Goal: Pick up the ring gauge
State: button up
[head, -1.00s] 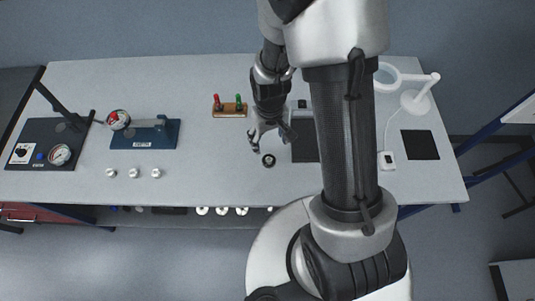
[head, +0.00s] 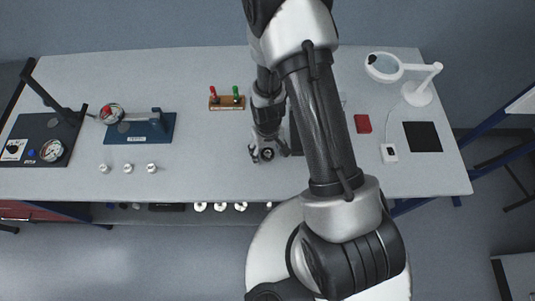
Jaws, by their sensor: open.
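The ring gauge (head: 268,155) is a small dark ring with a lighter centre, near the front of the grey workbench (head: 205,170). My gripper (head: 267,152) is over it in the head view, with its fingers spread open to the left and right of the ring. I cannot tell how high the fingertips are above the bench or whether they touch the ring. The gripper partly hides the ring's far side.
A wooden stand (head: 227,103) with red and green handled pieces stands behind left. A blue gauge fixture (head: 140,130) and several small silver parts (head: 128,168) are on the left. A red block (head: 363,123), magnifier lamp (head: 417,92) and black mat (head: 422,136) are right.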

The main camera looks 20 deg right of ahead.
jog(key=shift+c, duration=0.5)
jog(key=c, duration=1.2)
jog(key=shift+o, duration=0.2)
jog(key=shift+r, duration=0.1)
